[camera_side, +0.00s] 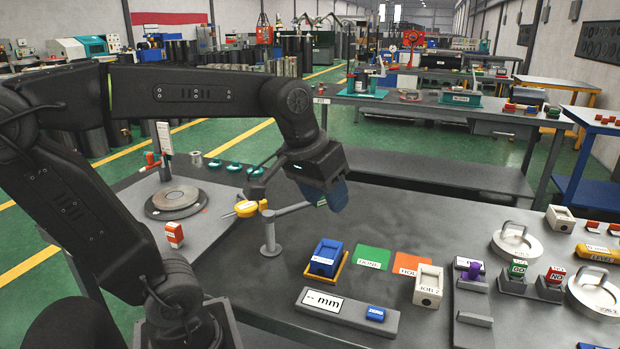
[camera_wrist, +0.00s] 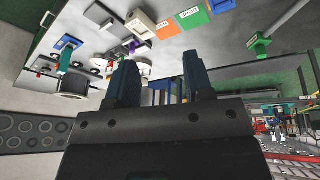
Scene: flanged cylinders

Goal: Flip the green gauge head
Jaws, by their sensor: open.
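A green head (camera_wrist: 258,44) sits at the end of a thin grey arm in the wrist view, right of my fingers and apart from them. In the side view only a small bit of green (camera_side: 321,202) shows at the end of the arm of the grey post stand (camera_side: 270,236), partly hidden by my gripper. My gripper (camera_side: 335,198) points down above the table, its blue fingers overlapping that spot. In the wrist view its two fingers (camera_wrist: 162,82) are apart with nothing between them.
A yellow pointed piece (camera_side: 246,208) sits left of the post. A blue block (camera_side: 325,257), green mat (camera_side: 371,257), orange mat (camera_side: 412,264) and white JOB 2 block (camera_side: 428,286) stand in front. A round plate (camera_side: 176,198) lies at left. The table behind my gripper is clear.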

